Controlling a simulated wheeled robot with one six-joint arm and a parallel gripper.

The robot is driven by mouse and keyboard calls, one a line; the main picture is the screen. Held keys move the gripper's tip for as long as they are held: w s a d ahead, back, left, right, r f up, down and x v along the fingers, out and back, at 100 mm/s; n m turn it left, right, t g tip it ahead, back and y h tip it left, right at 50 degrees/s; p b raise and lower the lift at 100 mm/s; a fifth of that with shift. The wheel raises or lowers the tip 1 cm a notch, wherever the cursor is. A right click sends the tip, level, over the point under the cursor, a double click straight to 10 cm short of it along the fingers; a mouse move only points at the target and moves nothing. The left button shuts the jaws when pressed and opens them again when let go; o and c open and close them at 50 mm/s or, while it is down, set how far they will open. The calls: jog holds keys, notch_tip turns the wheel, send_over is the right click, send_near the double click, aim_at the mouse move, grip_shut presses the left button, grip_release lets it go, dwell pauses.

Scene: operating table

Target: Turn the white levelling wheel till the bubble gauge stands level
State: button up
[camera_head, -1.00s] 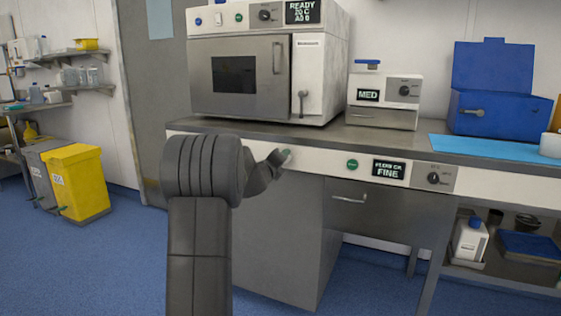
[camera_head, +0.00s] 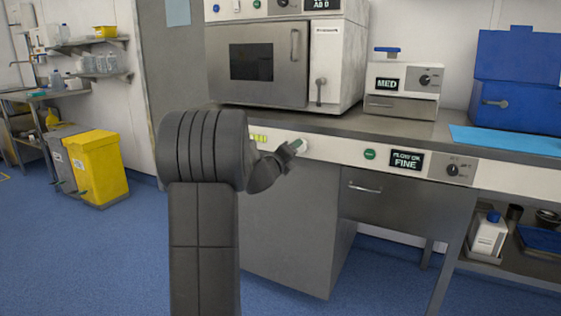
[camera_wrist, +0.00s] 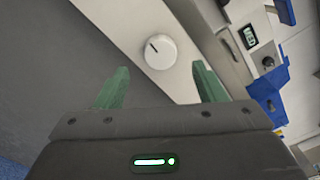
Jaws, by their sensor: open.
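The white levelling wheel (camera_wrist: 160,52) is a round knob with a dark pointer mark, on the pale front panel strip. In the wrist view it lies between and beyond my gripper's green fingertips (camera_wrist: 161,70), which stand apart and do not hold it. In the head view my gripper (camera_head: 296,147) is at the panel and the wheel (camera_head: 304,146) is mostly hidden behind it. The yellow-green bubble gauge (camera_head: 258,137) shows on the same strip, just left of the gripper. My arm partly covers it, and its bubble is too small to read.
A green button (camera_head: 369,154), a display reading FINE (camera_head: 406,161) and a dark knob (camera_head: 453,170) are on the strip to the right. A drawer (camera_head: 400,205) is below. An oven (camera_head: 256,65) and a MED box (camera_head: 402,82) stand on the bench (camera_head: 440,130).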

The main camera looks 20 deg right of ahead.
jog(key=v, duration=0.8)
jog(key=shift+p, duration=0.3)
jog(key=shift+s, duration=0.1)
jog(key=x, duration=1.3)
jog(key=shift+w+d+b, duration=0.2)
jog(key=shift+w+b, duration=0.1)
jog(key=shift+w, duration=0.05)
jog(key=n+p, duration=1.5)
jog(key=n, duration=0.4)
jog(key=shift+f+n, duration=0.1)
jog(key=shift+n, duration=0.2)
dwell(0.9)
jog(key=shift+f, duration=0.1)
